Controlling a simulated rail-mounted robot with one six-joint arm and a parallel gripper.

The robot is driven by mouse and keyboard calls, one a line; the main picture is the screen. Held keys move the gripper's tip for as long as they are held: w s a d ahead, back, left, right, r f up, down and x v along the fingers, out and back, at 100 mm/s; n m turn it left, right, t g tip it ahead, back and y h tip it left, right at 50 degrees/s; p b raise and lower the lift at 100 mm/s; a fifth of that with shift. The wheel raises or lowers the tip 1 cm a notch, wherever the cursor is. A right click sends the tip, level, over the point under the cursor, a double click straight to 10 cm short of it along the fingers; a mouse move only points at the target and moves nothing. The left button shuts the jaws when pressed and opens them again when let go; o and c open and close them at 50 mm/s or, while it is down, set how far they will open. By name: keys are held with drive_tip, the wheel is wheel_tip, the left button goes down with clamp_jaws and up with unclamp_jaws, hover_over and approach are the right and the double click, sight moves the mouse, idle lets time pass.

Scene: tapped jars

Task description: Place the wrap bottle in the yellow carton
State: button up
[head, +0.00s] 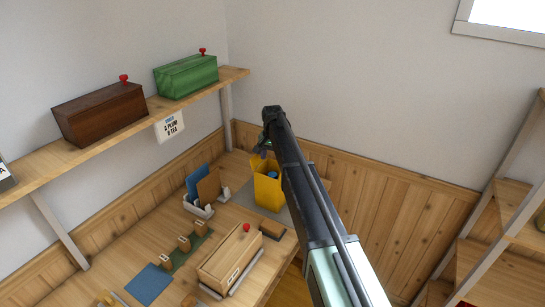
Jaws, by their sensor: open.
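The yellow carton (268,194) stands open at the top on the bench, near the back corner and left of my arm. Something blue (272,175) shows in its mouth; it may be part of the wrap bottle, but I cannot tell. No other thing I can make out as the wrap bottle is in view. My gripper (264,150) is small and dark at the end of my arm, just above the carton's back edge in the picture. It is open; its fingers are partly hidden by my arm.
A wooden box with a red knob (230,258) stands on the bench, with a white holder (198,207) behind it. A blue mat (148,284) lies at the front left. A shelf above bears a brown box (100,113) and a green box (187,76).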

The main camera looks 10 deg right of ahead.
wheel_tip(320, 180, up, 9)
drive_tip(key=p, duration=0.7)
drive_tip(key=s+n, duration=0.6)
drive_tip(key=s, duration=3.6)
drive_tip(key=shift+w, duration=0.1)
drive_tip(key=shift+c, duration=0.4)
